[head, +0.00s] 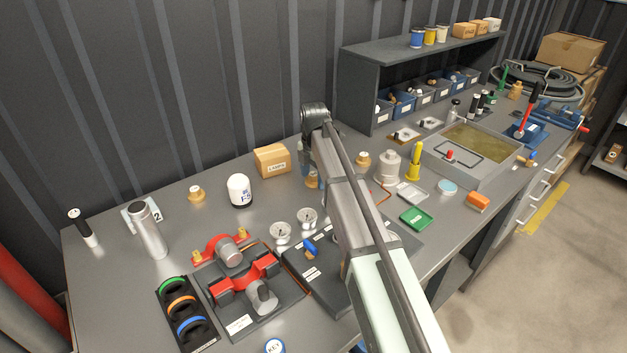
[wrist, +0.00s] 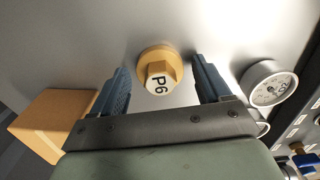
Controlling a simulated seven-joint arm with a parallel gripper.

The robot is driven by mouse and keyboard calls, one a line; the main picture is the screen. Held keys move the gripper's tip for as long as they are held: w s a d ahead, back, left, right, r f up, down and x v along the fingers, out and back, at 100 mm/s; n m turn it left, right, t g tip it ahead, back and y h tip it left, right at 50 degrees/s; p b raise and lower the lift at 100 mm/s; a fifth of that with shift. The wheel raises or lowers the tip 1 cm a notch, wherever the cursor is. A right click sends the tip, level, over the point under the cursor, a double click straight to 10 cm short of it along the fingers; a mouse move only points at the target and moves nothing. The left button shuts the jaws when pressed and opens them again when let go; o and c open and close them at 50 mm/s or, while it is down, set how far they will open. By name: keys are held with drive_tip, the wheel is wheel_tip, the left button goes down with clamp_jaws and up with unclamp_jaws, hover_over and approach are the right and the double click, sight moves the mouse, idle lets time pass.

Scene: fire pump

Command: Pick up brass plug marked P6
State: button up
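The brass plug marked P6 (wrist: 157,68) stands on the grey bench, its white marked top facing the wrist camera. My gripper (wrist: 160,72) is open above it, with one dark blue finger on each side. Gaps show between the plug and both fingers, and nothing is held. In the head view a brass plug (head: 312,180), apparently the same one, shows beside my arm, partly hidden by it. My gripper is mostly hidden behind my arm there.
A cardboard box (head: 272,160) stands close to the left of the plug, and round gauges (head: 307,218) lie to its front. Other brass plugs stand at the left (head: 197,194) and right (head: 362,158). A white-capped filter (head: 240,190) stands left of the box.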

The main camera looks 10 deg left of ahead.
drive_tip(key=c, duration=1.1)
